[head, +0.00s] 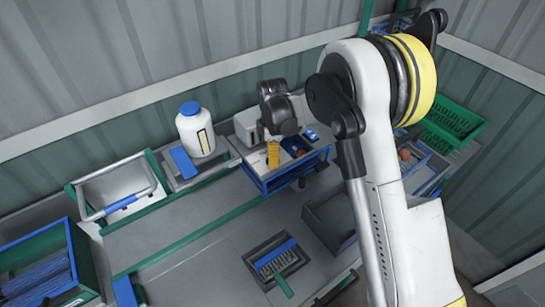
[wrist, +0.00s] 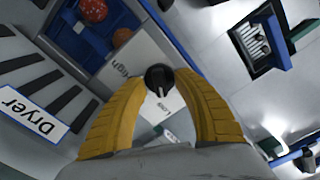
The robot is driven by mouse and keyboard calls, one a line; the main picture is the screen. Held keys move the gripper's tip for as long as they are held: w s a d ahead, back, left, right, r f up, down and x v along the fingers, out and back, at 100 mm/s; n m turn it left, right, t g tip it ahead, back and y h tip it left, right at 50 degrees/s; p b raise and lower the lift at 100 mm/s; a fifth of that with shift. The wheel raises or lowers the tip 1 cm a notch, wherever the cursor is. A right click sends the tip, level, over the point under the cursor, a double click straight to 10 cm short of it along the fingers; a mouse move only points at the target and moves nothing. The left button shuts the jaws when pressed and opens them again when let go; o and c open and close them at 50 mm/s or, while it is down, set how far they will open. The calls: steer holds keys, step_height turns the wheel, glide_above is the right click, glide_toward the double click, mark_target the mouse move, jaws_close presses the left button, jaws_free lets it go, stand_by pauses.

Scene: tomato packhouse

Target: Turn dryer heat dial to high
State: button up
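The dryer heat dial (wrist: 160,79) is a small round black knob with a white pointer mark, seen in the wrist view. Its mark points down the picture, toward the "Low" label (wrist: 161,120); the "High" label (wrist: 122,68) lies up and left of it. My gripper (wrist: 162,76) has its yellow fingers on either side of the dial, tips close to its edges; I cannot tell whether they touch it. In the head view my gripper (head: 273,156) points down at the blue-edged dryer (head: 272,186), and the dial is not made out there. A "Dryer" sign (wrist: 33,113) shows at left.
Red tomatoes (wrist: 94,10) lie in a blue tray beside the dial panel. A white jar with a blue lid (head: 196,130) stands left of the dryer.

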jaws_close()
steer(key=shift+m, duration=0.3)
steer(key=m+b, duration=0.2)
steer(key=m, duration=0.2)
steer(key=shift+f+b, duration=0.1)
steer(key=shift+b, duration=0.3)
steer(key=m+b, duration=0.2)
steer(key=m, duration=0.4)
steer(key=shift+m, duration=0.3)
steer(key=m+b, duration=0.1)
steer(key=m, duration=0.5)
steer(key=shift+b, duration=0.3)
steer(key=m+b, duration=0.1)
steer(key=m, duration=0.5)
steer(key=shift+m, duration=0.3)
